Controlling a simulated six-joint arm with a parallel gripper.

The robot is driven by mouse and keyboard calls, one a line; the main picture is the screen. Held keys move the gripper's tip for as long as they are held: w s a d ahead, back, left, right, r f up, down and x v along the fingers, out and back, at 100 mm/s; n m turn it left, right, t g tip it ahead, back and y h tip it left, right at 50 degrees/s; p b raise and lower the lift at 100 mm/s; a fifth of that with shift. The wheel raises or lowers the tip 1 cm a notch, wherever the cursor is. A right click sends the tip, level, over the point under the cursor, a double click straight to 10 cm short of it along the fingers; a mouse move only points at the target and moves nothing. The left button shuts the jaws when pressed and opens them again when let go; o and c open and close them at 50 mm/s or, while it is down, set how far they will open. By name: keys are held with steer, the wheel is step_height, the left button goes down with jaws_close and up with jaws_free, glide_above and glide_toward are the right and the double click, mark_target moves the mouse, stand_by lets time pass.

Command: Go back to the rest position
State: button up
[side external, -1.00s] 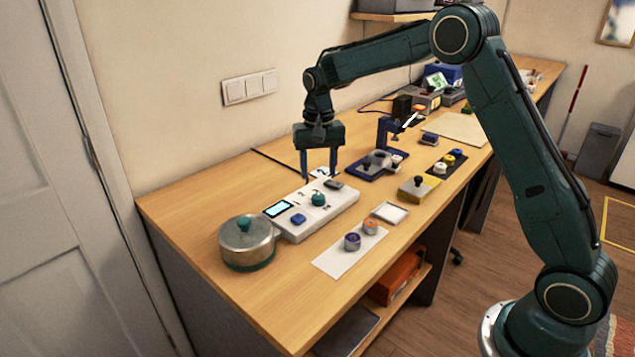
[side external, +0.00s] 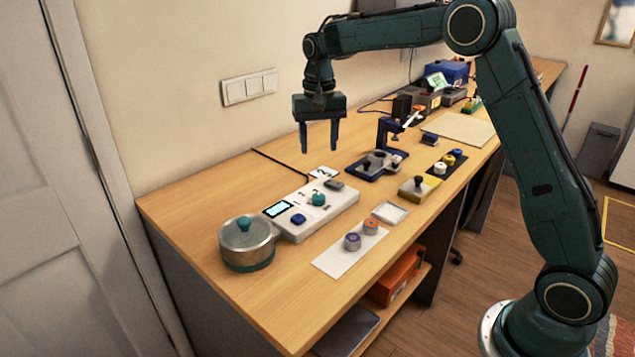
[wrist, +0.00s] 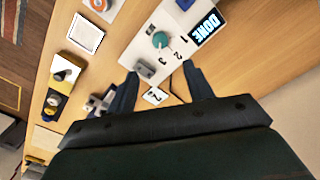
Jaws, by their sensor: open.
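My gripper (side external: 319,137) is open and empty, hanging in the air above the back of the desk, behind and above the white panel (side external: 335,207). In the wrist view its two fingers (wrist: 160,82) point toward the panel, with nothing between them. The panel carries a teal knob (side external: 318,199), a blue button (side external: 298,219), a grey switch piece (side external: 333,184) and a lit screen (side external: 277,209). In the wrist view the screen (wrist: 206,27) reads "DONE". The teal knob (wrist: 160,40) stands by the printed numbers 1, 2 and 3.
A lidded metal pot (side external: 247,243) stands left of the panel. A blue clamp stand (side external: 388,132), a yellow block (side external: 415,190) and a white tray (side external: 390,212) lie to the right. The air around my gripper is clear.

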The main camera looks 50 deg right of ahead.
steer(key=s+a+r+n+t, duration=0.1)
steer(key=s+a+r+n, duration=0.1)
steer(key=s+r, duration=0.45)
steer(key=s+a+r+n+t, duration=0.15)
steer(key=s+r, duration=0.25)
steer(key=s, duration=0.6)
steer(key=s+a+f+n+t, duration=0.1)
steer(key=s+f, duration=0.1)
steer(key=s, duration=0.7)
steer(key=s+a+f+n+t, duration=0.1)
steer(key=s+f+n+t, duration=0.1)
steer(key=s, duration=0.7)
steer(key=shift+a+f, duration=0.3)
steer(key=shift+a, duration=0.05)
steer(key=shift+n, duration=0.25)
